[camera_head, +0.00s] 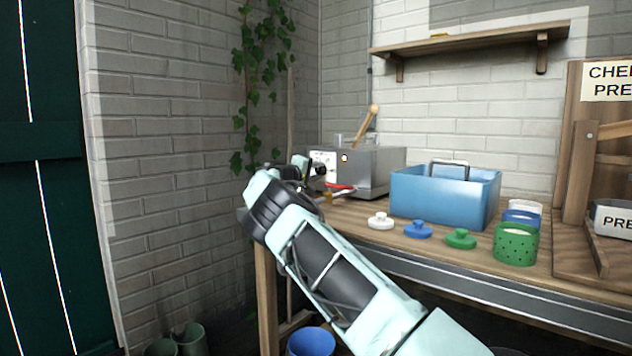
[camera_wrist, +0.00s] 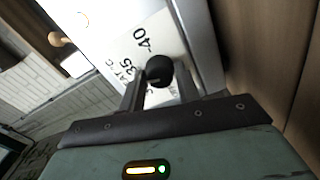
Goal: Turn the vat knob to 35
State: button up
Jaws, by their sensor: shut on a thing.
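The vat (camera_head: 372,172) is a grey metal box at the back left of the bench, with a white dial plate on its front. The black round vat knob (camera_wrist: 158,69) sits between my two fingers. My gripper (camera_wrist: 160,76) is shut on it. In the head view my gripper (camera_head: 308,170) is at the vat's front, beside the dial. I cannot tell which mark the knob points to.
A blue tote (camera_head: 445,197) stands right of the vat. White, blue and green lids (camera_head: 460,238) lie before it, near a green perforated mould (camera_head: 515,245). A red-handled tool (camera_head: 340,187) lies near my gripper. A wooden press (camera_head: 590,150) stands at the right.

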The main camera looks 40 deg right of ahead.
jog(key=shift+f+m+b, duration=0.15)
jog(key=shift+m+b, duration=0.75)
jog(key=shift+m, duration=0.7)
jog(key=o, duration=1)
jog(key=shift+c, duration=0.2)
jog(key=a, duration=0.5)
jog(key=s+a, duration=0.1)
jog(key=a, duration=0.5)
jog(key=a+p, duration=0.1)
jog(key=a, duration=0.5)
jog(key=shift+s+a, duration=0.15)
jog(key=shift+a, duration=0.05)
jog(key=shift+a, duration=0.1)
